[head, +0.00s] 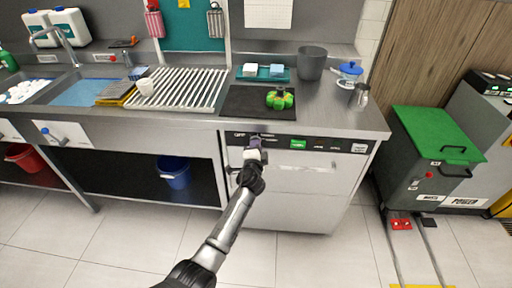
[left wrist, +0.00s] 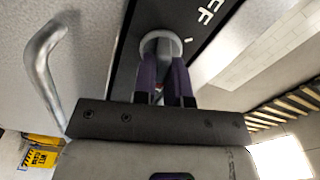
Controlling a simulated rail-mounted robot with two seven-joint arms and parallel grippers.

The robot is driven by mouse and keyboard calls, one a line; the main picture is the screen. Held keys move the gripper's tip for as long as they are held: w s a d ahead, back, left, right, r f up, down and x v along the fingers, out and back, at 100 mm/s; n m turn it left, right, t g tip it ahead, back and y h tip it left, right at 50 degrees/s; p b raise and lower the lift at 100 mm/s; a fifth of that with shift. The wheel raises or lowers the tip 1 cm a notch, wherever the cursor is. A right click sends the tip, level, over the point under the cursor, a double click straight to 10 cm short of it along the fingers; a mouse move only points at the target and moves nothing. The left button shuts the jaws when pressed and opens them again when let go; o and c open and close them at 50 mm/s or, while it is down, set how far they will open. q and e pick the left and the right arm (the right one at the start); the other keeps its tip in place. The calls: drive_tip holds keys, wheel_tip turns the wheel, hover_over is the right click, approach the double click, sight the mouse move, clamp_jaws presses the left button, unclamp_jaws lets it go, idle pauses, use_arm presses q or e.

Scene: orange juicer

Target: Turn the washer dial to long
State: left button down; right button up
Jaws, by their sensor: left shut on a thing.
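The washer (head: 300,205) is a steel front under the counter, with a black control panel (head: 325,145) along its top. My left gripper (head: 254,143) is at the left part of this panel and covers the dial in the head view. In the left wrist view the dial (left wrist: 161,37) is a round grey knob on the black strip. The two purple fingers of my left gripper (left wrist: 163,80) are shut on it, one on each side. The letters "FF" (left wrist: 208,12) show on the panel beside the dial. The word long cannot be read. My right gripper is not in view.
A curved metal handle (left wrist: 42,65) is close to the gripper in the left wrist view. A green object (head: 280,99) is on a black mat on the counter above. A blue bucket (head: 174,172) is under the counter at left. A green-lidded bin (head: 437,134) stands at right.

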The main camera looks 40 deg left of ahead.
use_arm(q)
drive_tip(key=c, duration=1.2)
unclamp_jaws()
drive_tip(key=shift+o, duration=0.2)
drive_tip(key=p+v, duration=0.3)
drive_tip(key=v, duration=1)
drive_tip(key=shift+s+p, duration=0.3)
drive_tip(key=shift+s, duration=0.1)
drive_tip(key=shift+d, duration=0.15)
